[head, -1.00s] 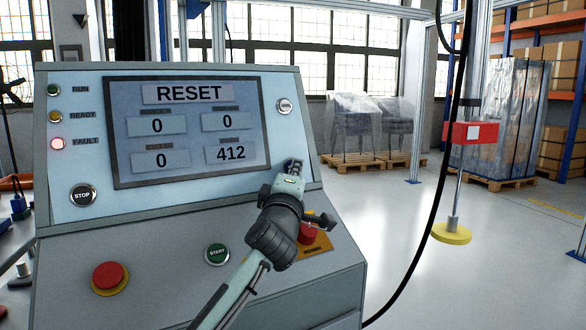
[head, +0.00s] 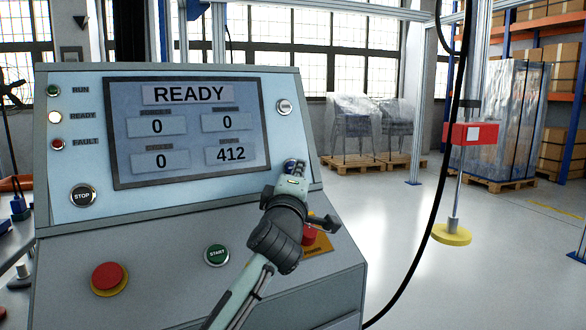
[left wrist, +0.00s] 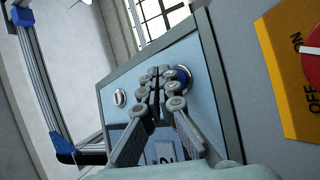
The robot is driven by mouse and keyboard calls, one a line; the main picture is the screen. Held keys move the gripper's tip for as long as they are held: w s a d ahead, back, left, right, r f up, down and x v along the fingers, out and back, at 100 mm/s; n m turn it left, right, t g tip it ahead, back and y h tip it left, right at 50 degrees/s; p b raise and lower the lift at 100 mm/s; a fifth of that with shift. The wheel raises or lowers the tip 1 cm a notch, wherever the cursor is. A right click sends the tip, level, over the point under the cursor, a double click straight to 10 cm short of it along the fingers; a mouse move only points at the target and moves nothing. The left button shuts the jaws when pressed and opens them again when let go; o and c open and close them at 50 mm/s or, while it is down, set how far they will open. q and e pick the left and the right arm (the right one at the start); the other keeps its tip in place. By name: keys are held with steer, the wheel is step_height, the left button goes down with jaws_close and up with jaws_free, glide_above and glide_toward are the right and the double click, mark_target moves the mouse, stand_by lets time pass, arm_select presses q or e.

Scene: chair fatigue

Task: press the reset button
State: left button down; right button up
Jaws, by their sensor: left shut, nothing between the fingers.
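The blue reset button (head: 288,164) is at the lower right of the control panel's sloped face, partly hidden behind my left gripper (head: 294,172). In the left wrist view the blue button (left wrist: 184,74) shows just beside the fingertips of my left gripper (left wrist: 162,88). The fingers are shut with nothing between them. The tips are at or very near the button; I cannot tell whether they touch it. The screen (head: 190,130) reads READY, the ready lamp (head: 55,117) is lit and the fault lamp (head: 58,144) is dark. My right gripper is out of view.
A red rotary switch on a yellow plate (head: 318,251) sits below my left gripper, partly covered by it. A green start button (head: 216,255), a red emergency button (head: 109,278) and a stop button (head: 82,195) are on the console. A black cable (head: 425,212) hangs to its right.

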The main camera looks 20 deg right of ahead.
arm_select(q)
steer(key=s, duration=0.3)
steer(key=s+d+r, duration=0.1)
steer(key=shift+s+d, duration=0.1)
steer(key=shift+s, duration=0.25)
stand_by(0.8)
